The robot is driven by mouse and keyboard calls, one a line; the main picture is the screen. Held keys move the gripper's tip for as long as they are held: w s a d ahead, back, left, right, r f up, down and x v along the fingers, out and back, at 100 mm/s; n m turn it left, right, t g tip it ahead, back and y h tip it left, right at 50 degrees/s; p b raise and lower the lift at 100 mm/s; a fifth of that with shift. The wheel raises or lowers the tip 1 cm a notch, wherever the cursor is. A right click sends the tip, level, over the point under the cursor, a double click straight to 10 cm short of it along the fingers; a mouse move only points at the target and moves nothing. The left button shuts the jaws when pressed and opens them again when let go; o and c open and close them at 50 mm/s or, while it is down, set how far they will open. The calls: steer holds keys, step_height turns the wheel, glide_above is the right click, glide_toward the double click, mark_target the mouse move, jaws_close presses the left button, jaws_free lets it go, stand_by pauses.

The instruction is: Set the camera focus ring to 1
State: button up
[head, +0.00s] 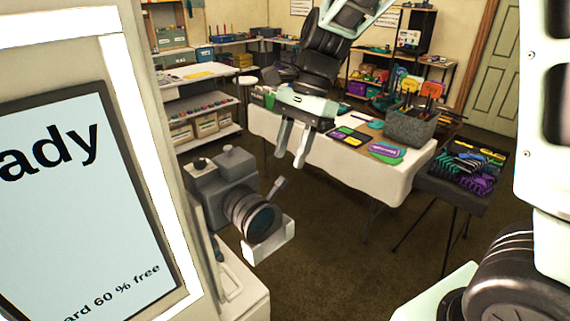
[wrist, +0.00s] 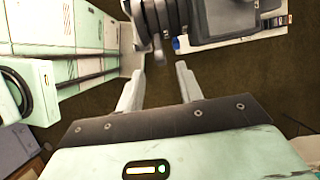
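The grey camera (head: 222,185) is mounted at the left, beside a large white-framed screen. Its dark lens with the focus ring (head: 253,216) points toward the lower right, and a small lever (head: 277,187) sticks up beside it. I cannot read any ring marks. My gripper (head: 290,160) hangs above and to the right of the camera, apart from it, with its two fingers spread and nothing between them. In the wrist view, my gripper (wrist: 158,82) is open, and the camera (wrist: 230,18) with its ringed lens (wrist: 160,15) shows beyond the fingertips at the top.
The screen (head: 75,190) fills the left side of the head view. A white-covered table (head: 400,180) with cards and a grey bin (head: 408,125) stands behind my gripper. A dark tray (head: 462,170) on a stand is at the right. The brown floor (head: 340,250) between is clear.

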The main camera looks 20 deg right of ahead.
steer(key=shift+p+x, duration=0.3)
steer(key=shift+x, duration=2.1)
jaws_close()
